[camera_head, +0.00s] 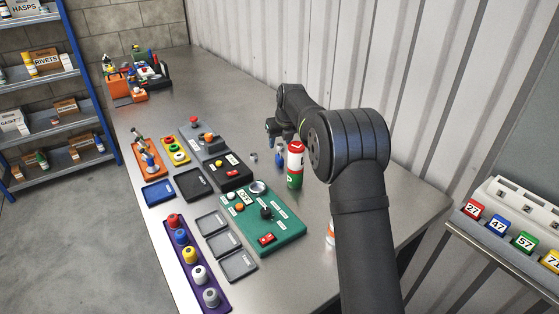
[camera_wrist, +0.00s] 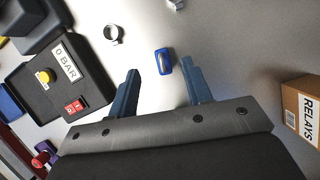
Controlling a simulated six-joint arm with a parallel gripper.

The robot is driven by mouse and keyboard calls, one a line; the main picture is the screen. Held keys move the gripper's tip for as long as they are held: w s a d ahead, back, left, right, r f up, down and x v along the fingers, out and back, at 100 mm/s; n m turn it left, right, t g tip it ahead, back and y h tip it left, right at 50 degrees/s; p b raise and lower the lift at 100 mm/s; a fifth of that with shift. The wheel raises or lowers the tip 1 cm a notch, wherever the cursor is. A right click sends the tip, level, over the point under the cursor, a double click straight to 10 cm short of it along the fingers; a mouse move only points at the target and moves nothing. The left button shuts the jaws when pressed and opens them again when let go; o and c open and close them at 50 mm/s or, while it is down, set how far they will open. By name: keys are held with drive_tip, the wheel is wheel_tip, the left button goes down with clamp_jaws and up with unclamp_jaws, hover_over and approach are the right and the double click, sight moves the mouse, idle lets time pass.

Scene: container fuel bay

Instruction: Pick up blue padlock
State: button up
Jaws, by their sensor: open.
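The blue padlock (camera_wrist: 163,61) lies on the metal bench in the wrist view, with a pale shackle showing on one side. It is between and slightly beyond the fingertips of my gripper (camera_wrist: 160,76), which is open and empty. A clear gap shows on both sides of it. In the head view my gripper (camera_head: 275,128) is at the far end of the arm, low over the bench and partly hidden. A small blue shape (camera_head: 279,153) beside the red, white and green bottle looks like the padlock, partly covered.
The bottle (camera_head: 295,165) stands close by. A metal ring (camera_wrist: 113,34) and a black panel with a "0 BAR" label (camera_wrist: 68,62) lie left of the gripper in the wrist view. A "RELAYS" box (camera_wrist: 303,105) is at right. The corrugated wall (camera_head: 350,50) runs behind the bench.

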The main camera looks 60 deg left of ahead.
sight(280, 153)
wheel_tip(280, 153, down, 3)
drive_tip(key=shift+r, duration=0.15)
drive_tip(key=x, duration=0.4)
drive_tip(key=shift+d+f, duration=0.2)
drive_tip(key=shift+f, duration=0.1)
drive_tip(key=shift+c, duration=0.4)
clamp_jaws()
